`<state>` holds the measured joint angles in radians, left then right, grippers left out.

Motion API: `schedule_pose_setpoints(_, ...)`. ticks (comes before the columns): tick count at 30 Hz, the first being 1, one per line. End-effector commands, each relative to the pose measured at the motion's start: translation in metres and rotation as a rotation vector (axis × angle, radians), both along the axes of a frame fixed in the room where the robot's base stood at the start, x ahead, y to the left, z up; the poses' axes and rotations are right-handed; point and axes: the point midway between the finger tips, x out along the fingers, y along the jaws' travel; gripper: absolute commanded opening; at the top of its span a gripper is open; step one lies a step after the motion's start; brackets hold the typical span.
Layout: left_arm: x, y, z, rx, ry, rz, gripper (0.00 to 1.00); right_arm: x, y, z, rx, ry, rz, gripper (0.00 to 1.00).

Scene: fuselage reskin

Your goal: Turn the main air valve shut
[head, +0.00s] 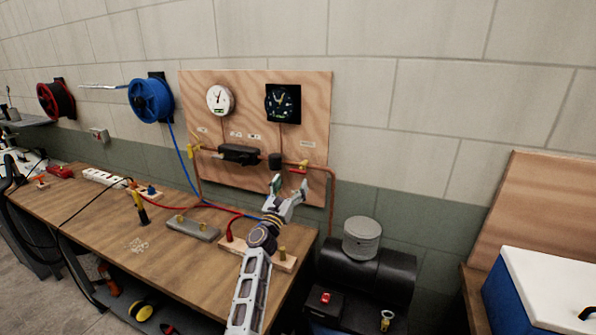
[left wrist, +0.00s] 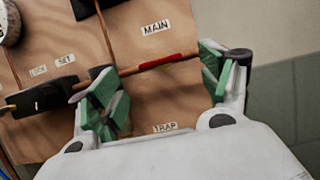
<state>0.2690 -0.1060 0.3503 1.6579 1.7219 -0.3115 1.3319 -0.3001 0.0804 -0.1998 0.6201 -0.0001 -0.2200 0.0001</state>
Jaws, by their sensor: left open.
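The main air valve shows a red handle (head: 298,171) near the right end of the copper pipe on the wooden panel (head: 250,88). In the left wrist view the red handle (left wrist: 168,61) lies roughly along the pipe, below the "MAIN" label (left wrist: 156,28). My left gripper (head: 289,184) is open just below and in front of the handle. In the left wrist view its green-padded fingers (left wrist: 160,84) stand apart, with the handle showing between and beyond them. I cannot tell any contact with it. My right gripper is not in view.
Two gauges (head: 219,100) and a dark filter body (head: 239,154) are on the panel. The workbench (head: 115,225) holds a grey block (head: 193,229), hoses and a power strip (head: 103,177). A black tank (head: 375,272) stands right of the bench. Blank wall lies right of the panel.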

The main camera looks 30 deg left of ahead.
Motion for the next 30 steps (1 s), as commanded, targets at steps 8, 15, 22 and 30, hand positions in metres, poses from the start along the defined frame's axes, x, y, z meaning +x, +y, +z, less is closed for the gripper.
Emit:
schedule_pose_setpoints(8,0.023,0.002,0.011,0.001,-0.001,0.000,0.79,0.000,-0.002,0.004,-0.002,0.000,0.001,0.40)
schedule_pose_setpoints(15,0.042,0.003,0.019,0.001,-0.001,0.001,0.79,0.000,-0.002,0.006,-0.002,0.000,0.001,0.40)
schedule_pose_setpoints(22,0.057,0.004,0.024,0.001,0.000,0.000,0.79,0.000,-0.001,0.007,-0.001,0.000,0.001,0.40)
schedule_pose_setpoints(30,0.064,0.004,0.027,0.001,0.000,0.000,0.79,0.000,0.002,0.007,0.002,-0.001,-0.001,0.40)
